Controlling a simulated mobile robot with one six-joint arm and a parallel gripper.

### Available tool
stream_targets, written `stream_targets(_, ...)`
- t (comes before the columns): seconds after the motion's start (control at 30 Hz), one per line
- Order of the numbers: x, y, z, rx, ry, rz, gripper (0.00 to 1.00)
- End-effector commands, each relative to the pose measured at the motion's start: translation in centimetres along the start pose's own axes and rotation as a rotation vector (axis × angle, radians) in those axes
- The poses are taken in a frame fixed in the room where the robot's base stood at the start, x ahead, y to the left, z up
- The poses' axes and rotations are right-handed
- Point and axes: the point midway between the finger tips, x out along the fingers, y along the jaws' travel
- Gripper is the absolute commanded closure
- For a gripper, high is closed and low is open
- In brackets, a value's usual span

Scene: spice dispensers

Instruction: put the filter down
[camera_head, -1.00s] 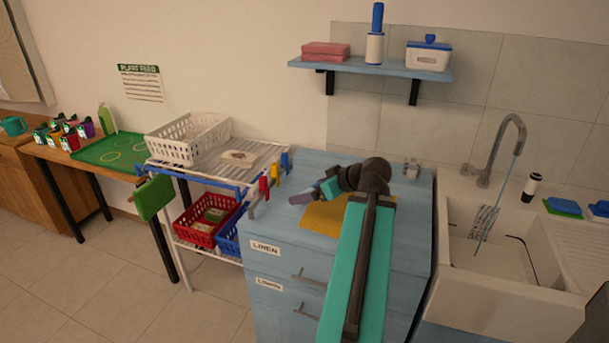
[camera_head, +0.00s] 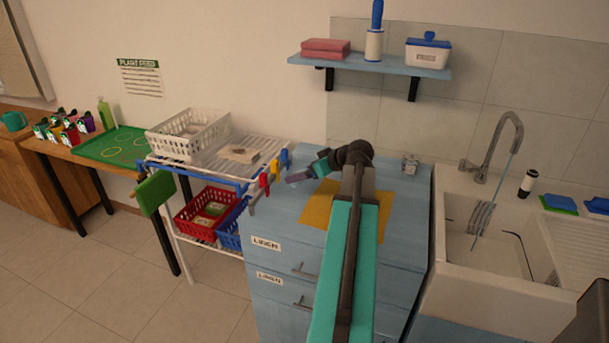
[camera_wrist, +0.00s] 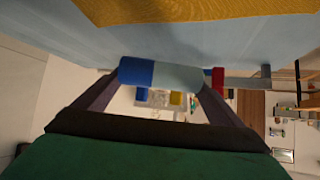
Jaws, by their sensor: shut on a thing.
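My gripper (camera_head: 297,176) is over the left part of the blue cabinet top, left of the yellow mat (camera_head: 316,208). In the wrist view my gripper (camera_wrist: 165,82) is shut on a cylinder with a blue end and a pale grey body, which I take to be the filter (camera_wrist: 180,76). It lies across between the fingers. A red piece shows by its right end; I cannot tell whether it is part of it. The yellow mat also shows at the top of the wrist view (camera_wrist: 200,10). In the head view I cannot make out the filter clearly.
The sink (camera_head: 455,235) is to the right. The mat's visible surface is clear.

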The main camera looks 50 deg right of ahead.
Motion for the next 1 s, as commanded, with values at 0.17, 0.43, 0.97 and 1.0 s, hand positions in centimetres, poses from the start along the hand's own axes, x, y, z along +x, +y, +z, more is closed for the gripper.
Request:
stream_targets(0.17, 1.4, 1.4, -0.9, 0.001, 0.0, 0.0, 0.36)
stream_targets(0.43, 1.9, 1.8, -1.1, 0.0, 0.0, 0.0, 0.36)
stream_targets(0.97, 2.9, 1.8, 0.4, 0.003, -0.001, 0.0, 0.36)
stream_targets(1.0, 3.1, 1.8, 0.7, 0.002, -0.001, 0.0, 0.36)
